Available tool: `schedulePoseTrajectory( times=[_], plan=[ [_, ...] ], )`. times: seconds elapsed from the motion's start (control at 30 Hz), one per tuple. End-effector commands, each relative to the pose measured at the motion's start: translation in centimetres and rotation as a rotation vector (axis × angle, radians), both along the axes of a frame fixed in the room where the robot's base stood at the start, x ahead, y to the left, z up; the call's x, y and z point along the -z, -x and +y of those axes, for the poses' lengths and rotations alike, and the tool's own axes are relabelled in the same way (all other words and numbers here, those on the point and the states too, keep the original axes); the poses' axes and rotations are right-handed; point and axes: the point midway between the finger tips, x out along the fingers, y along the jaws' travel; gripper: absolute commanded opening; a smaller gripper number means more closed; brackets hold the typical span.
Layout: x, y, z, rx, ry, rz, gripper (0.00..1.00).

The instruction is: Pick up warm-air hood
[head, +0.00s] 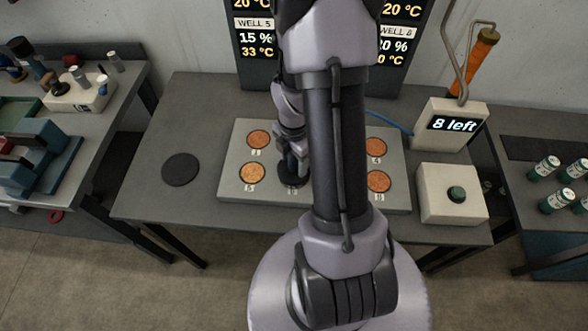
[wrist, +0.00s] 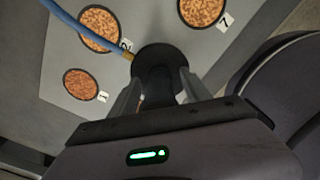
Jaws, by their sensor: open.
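The warm-air hood (wrist: 160,58) is a dark round cap with a narrower neck and a brass fitting where a blue hose (wrist: 75,22) joins it. It sits on the pale well plate (wrist: 130,75), over a well that it hides. In the head view the hood (head: 290,180) shows only partly below my gripper (head: 294,155), with my arm in front. In the wrist view my gripper (wrist: 160,90) is open, with one finger on each side of the hood's neck. I cannot tell whether the fingers touch it.
Orange-filled wells (head: 251,177) lie around the hood. A dark round pad (head: 181,169) lies on the table at left. Displays stand behind. Side benches hold other items.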

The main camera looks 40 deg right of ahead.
Motion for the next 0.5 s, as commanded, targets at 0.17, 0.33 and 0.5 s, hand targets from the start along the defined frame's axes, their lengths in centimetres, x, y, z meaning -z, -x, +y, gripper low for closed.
schedulePoseTrajectory(
  times=[0.17,0.33,0.5],
  plan=[
    [-0.13,0.00,0.00,0.000,0.000,0.000,0.44],
    [-0.14,0.00,0.01,0.000,0.000,0.000,0.11],
    [-0.14,0.00,0.01,0.000,0.000,0.000,0.00]
  ],
)
